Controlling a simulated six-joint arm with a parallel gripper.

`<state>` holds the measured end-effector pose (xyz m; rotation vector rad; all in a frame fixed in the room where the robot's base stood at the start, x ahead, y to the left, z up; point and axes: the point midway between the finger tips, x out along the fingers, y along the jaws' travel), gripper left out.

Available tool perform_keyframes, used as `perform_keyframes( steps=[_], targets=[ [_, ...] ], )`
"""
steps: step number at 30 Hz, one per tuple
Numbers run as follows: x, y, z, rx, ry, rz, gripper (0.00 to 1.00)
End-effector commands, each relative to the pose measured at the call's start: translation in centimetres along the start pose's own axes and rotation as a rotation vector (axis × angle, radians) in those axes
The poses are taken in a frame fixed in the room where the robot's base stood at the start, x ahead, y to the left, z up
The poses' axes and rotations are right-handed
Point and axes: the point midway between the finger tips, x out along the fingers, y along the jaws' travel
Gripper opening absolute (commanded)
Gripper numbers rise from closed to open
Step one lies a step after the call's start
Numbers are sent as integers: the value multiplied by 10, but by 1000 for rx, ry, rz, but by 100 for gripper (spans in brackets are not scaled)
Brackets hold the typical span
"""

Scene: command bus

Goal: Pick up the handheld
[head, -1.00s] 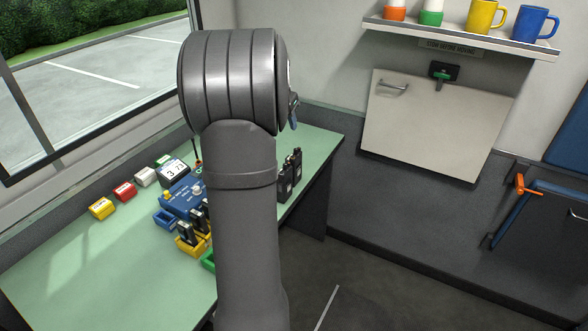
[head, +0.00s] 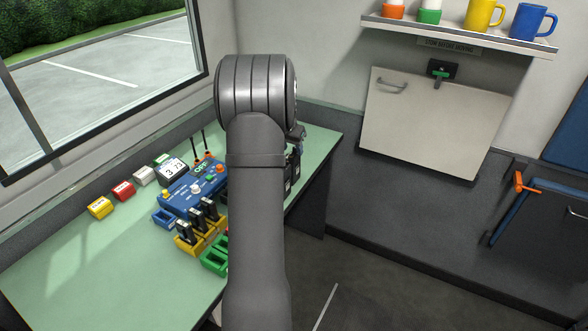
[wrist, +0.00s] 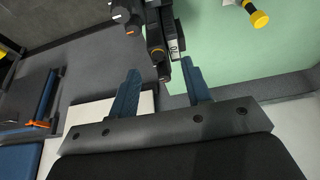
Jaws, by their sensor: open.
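Black handhelds (head: 295,165) stand at the right edge of the green counter, partly hidden by my arm. More black handhelds (head: 209,209) stand in a yellow holder. I cannot tell which one the task means. My gripper (head: 298,140) is mostly hidden behind my arm in the head view, close to the counter's right-edge handhelds. In the wrist view my gripper (wrist: 160,72) is open, its two blue fingers apart. A black handheld with a pale label (wrist: 176,40) shows beyond and between the fingertips, among other dark parts. No grip on it shows.
A green holder (head: 214,258), a blue tray (head: 163,218) and small coloured blocks (head: 101,207) are nearby. The counter's front left is clear.

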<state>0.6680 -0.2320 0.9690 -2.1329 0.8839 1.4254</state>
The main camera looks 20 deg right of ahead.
Motion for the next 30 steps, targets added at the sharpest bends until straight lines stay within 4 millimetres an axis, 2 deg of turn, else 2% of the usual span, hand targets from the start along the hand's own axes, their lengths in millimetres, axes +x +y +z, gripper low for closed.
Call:
perform_keyframes(
  steps=[1,4,11,18,30],
  targets=[
    [10,0,0,0,-2,1,45],
    [22,0,0,0,-2,1,45],
    [24,0,0,0,0,-1,45],
    [24,0,0,0,0,0,0],
    [22,0,-1,0,2,-1,0]
  ],
)
